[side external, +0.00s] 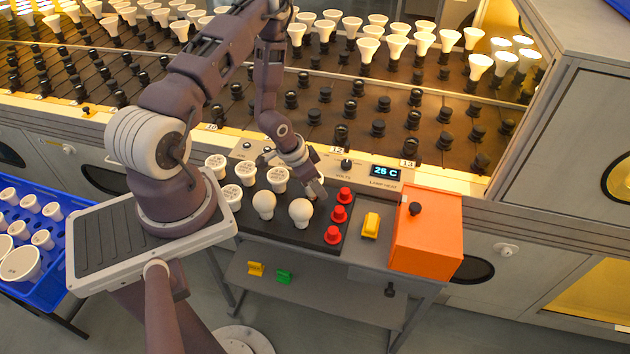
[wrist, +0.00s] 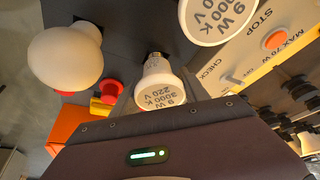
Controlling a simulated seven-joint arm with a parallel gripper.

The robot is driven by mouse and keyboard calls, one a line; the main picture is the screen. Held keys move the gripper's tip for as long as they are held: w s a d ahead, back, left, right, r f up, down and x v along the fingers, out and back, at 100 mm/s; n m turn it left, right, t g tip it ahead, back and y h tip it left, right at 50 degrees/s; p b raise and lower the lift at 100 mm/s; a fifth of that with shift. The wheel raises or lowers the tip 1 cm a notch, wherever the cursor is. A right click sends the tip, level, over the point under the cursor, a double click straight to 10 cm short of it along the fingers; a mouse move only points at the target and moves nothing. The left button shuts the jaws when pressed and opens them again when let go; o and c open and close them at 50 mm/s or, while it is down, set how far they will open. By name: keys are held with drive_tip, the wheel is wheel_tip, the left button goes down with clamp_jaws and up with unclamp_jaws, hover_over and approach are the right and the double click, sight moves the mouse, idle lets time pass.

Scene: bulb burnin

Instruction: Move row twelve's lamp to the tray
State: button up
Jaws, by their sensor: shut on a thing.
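My gripper (side external: 318,190) is low over the right part of the black rack (side external: 268,223), near the red caps. It is shut on a small white reflector lamp, whose printed face reads "9 W 3000 K 220 V" in the wrist view (wrist: 160,92). In the side view the gripper mostly hides this lamp; I cannot tell whether its base touches the rack. A blue tray (side external: 72,197) at the far left holds several white lamps.
Two round bulbs (side external: 300,212) and several reflector lamps (side external: 216,165) stand on the rack, left of my gripper. A control panel (side external: 368,173) lies behind.

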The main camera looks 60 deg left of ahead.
drive_tip(key=shift+f, duration=0.65)
drive_tip(key=o, duration=1.5)
drive_tip(key=shift+f, duration=0.1)
drive_tip(key=shift+c, duration=0.2)
drive_tip(key=v, duration=0.7)
